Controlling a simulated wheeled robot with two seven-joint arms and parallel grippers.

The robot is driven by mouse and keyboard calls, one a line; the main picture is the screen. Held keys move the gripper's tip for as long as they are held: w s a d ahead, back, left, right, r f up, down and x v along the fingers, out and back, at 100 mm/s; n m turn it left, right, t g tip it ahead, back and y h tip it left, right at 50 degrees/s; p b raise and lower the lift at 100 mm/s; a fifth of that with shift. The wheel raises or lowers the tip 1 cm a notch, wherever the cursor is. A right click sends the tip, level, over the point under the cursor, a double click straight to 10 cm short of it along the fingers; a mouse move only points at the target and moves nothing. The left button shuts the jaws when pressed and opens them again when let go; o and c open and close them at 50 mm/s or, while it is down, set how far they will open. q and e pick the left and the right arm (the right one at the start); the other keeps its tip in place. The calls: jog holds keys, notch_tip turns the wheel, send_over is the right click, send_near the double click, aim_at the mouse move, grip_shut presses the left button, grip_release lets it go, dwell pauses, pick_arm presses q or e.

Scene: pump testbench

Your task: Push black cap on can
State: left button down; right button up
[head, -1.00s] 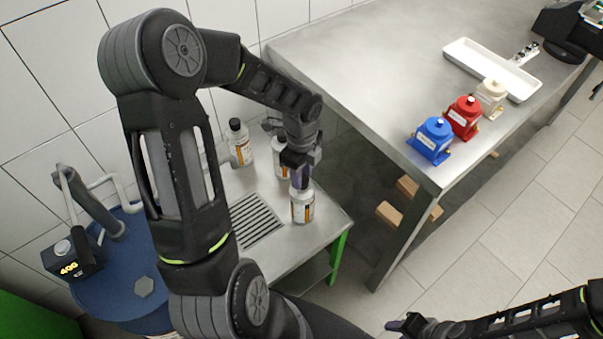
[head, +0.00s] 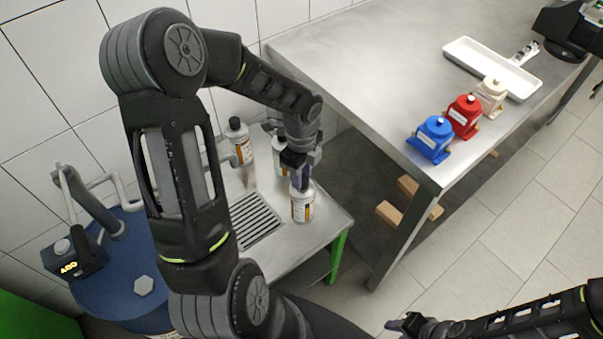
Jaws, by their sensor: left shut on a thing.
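A white can (head: 302,207) with an orange and dark label stands upright near the right end of the small metal stand. My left gripper (head: 300,184) points down right at the top of this can, shut. The black cap is hidden by the fingers, so its seating on the can cannot be seen. Two similar cans stand behind: one with a black cap (head: 235,123) at the left, and one (head: 279,155) partly covered by my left wrist. My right gripper (head: 402,325) is low at the bottom edge, away from the cans; its jaw opening is unclear.
The small stand (head: 327,218) has a drain grate (head: 257,221). A large steel table (head: 350,80) at the right holds blue (head: 431,139), red (head: 464,117) and cream (head: 491,95) pump units and a white tray (head: 480,62). A blue drum (head: 110,285) stands at the left.

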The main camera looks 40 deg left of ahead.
pick_arm(q)
jog(key=shift+f, duration=0.15)
jog(key=c, duration=1)
grip_release()
jog(key=shift+o, duration=0.6)
jog(key=o, duration=0.8)
jog(key=shift+r+p, duration=1.1)
jog(key=shift+r, duration=0.2)
jog(key=shift+r+p, duration=1.95)
jog(key=shift+r, duration=0.3)
